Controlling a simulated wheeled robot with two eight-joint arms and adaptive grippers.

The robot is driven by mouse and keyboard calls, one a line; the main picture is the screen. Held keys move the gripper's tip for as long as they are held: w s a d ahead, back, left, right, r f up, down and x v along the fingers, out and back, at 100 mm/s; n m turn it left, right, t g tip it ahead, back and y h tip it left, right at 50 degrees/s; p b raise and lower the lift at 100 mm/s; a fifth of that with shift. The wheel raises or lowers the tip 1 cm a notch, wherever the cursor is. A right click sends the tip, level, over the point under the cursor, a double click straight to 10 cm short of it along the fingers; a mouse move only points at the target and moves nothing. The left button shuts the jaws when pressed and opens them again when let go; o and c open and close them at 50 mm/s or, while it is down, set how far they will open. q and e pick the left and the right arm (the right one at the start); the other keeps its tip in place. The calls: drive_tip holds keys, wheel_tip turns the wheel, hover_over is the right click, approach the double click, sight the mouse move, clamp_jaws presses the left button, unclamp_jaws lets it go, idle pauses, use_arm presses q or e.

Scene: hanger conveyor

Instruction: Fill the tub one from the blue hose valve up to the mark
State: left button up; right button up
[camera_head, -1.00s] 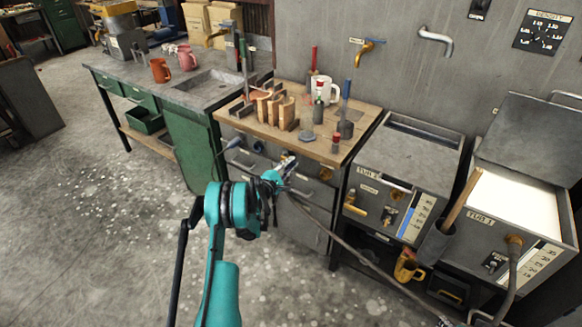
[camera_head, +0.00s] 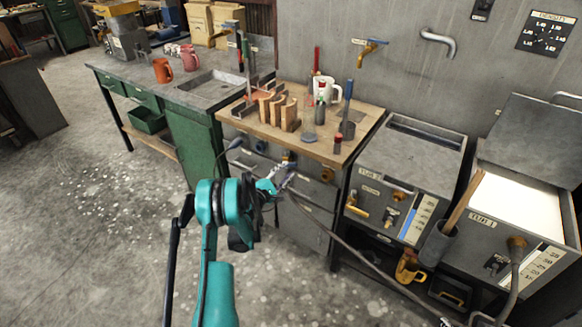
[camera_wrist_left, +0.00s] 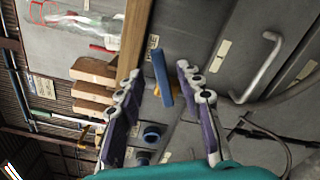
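Tub one (camera_head: 468,240) is the box at the right, labelled TUB 1. Its lid is raised and its inside looks bright white. A pale numbered scale (camera_head: 541,266) is on its front; the mark cannot be picked out. My left gripper (camera_head: 283,183) is in front of the bench drawers. In the left wrist view its fingers (camera_wrist_left: 165,100) are apart, with a blue lever (camera_wrist_left: 162,78) showing between them, apparently untouched. I cannot tell whether this is the blue hose valve. A dark hose (camera_head: 350,246) runs from near this gripper toward the lower right. My right gripper is not in view.
A second tub (camera_head: 405,160) with a blue-filled gauge stands left of tub one. The wooden bench top (camera_head: 255,125) above my left gripper holds wooden blocks, a mug and tools. A brass wall tap (camera_head: 367,47) is behind.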

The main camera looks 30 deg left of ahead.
use_arm(q)
drive_tip(key=s, duration=0.6)
drive_tip(key=shift+s+a, duration=0.25)
drive_tip(key=shift+s, duration=0.1)
idle(1.6)
